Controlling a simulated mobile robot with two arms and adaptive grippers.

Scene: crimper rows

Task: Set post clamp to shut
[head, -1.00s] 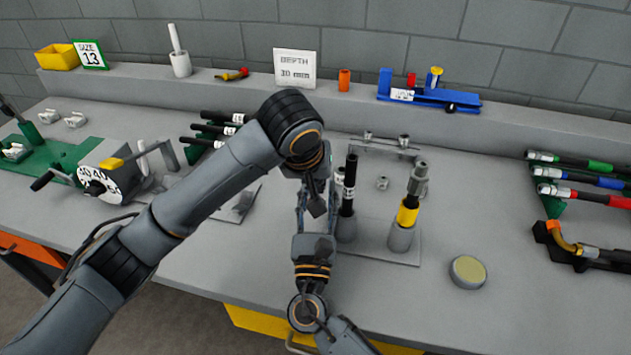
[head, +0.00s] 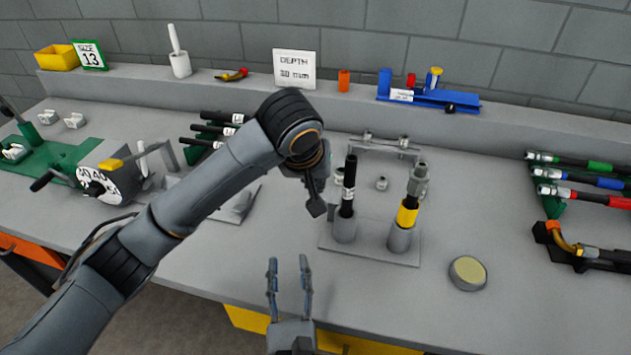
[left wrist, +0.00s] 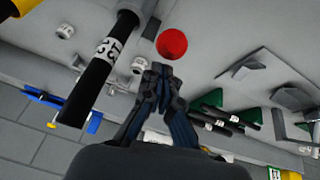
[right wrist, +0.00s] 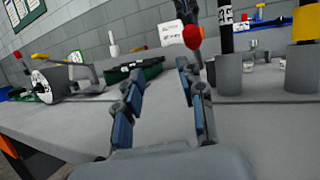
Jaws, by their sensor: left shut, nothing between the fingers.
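A red ball knob (left wrist: 172,43) shows just beyond my left fingertips in the left wrist view, and also in the right wrist view (right wrist: 192,37). I cannot tell whether it belongs to the post clamp or how the clamp is set; its other parts are hidden or unclear. A grey base plate (head: 370,252) bears two grey posts, the left one (head: 345,229) with a black labelled hose (head: 349,185), the right one (head: 400,237) with a yellow-banded hose (head: 408,213). My left gripper (head: 316,208) is shut and empty, left of the left post. My right gripper (head: 288,265) is open and empty, lower at the bench's front edge.
Black hoses (head: 212,130) lie on a rack behind my left arm. A round tin (head: 467,272) stands right of the plate. Coloured hoses (head: 585,180) are racked at the far right.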

